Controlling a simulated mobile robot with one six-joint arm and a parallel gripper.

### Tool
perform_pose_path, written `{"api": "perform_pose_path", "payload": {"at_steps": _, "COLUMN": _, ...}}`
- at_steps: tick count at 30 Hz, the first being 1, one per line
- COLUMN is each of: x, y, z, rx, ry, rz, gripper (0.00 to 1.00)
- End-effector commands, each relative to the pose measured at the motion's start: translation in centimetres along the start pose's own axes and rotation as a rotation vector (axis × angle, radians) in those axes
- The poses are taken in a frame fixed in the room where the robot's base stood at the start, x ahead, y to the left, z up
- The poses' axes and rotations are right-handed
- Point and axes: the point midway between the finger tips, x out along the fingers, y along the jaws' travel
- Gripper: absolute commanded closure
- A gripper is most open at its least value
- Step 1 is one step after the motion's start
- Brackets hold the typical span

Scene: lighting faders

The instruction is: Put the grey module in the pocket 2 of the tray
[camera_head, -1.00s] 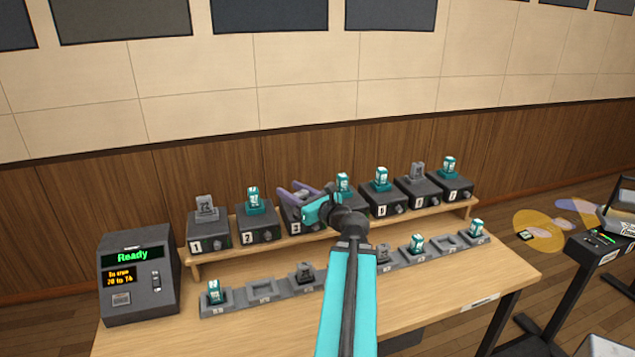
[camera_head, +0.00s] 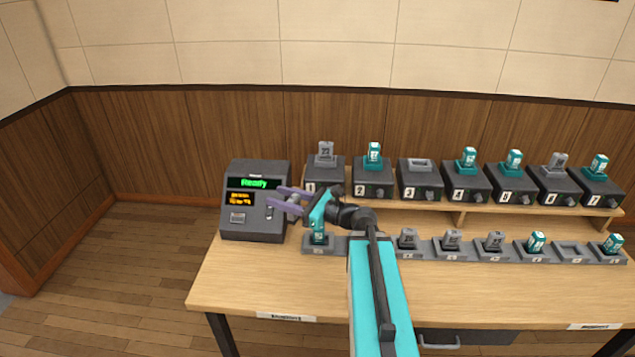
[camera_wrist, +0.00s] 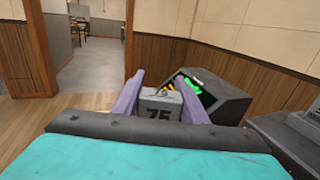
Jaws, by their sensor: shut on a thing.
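My gripper (camera_head: 291,199) has purple fingers shut on a grey module. In the wrist view the grey module (camera_wrist: 160,105), marked 75, sits between the fingers (camera_wrist: 162,100). In the head view my gripper is raised in front of the terminal, left of the dock row and above the tray's left end. The grey tray (camera_head: 430,257) runs along the table. Its leftmost pocket holds a teal module (camera_head: 318,236). The pocket just right of that is hidden behind my arm. Three grey modules follow, then a teal one, an empty pocket (camera_head: 570,247) and a teal one.
The dark terminal (camera_head: 253,178) reads Ready and stands close to my gripper. Numbered docks line a wooden shelf behind the tray. Dock 3 (camera_head: 420,180) is empty; the others hold teal or grey modules. The table front (camera_head: 270,290) is clear.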

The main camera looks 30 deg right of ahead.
Motion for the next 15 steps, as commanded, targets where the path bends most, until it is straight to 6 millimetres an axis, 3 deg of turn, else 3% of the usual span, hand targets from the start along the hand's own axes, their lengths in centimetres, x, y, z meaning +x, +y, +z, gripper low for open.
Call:
{"api": "perform_pose_path", "payload": {"at_steps": 6, "x": 4.9, "y": 7.0, "z": -4.9, "rx": 0.002, "ry": -0.003, "rz": 0.177, "gripper": 0.85}}
{"api": "perform_pose_path", "payload": {"at_steps": 15, "x": 7.7, "y": 12.2, "z": -10.4, "rx": 0.0, "ry": -0.006, "rz": 0.305, "gripper": 0.85}}
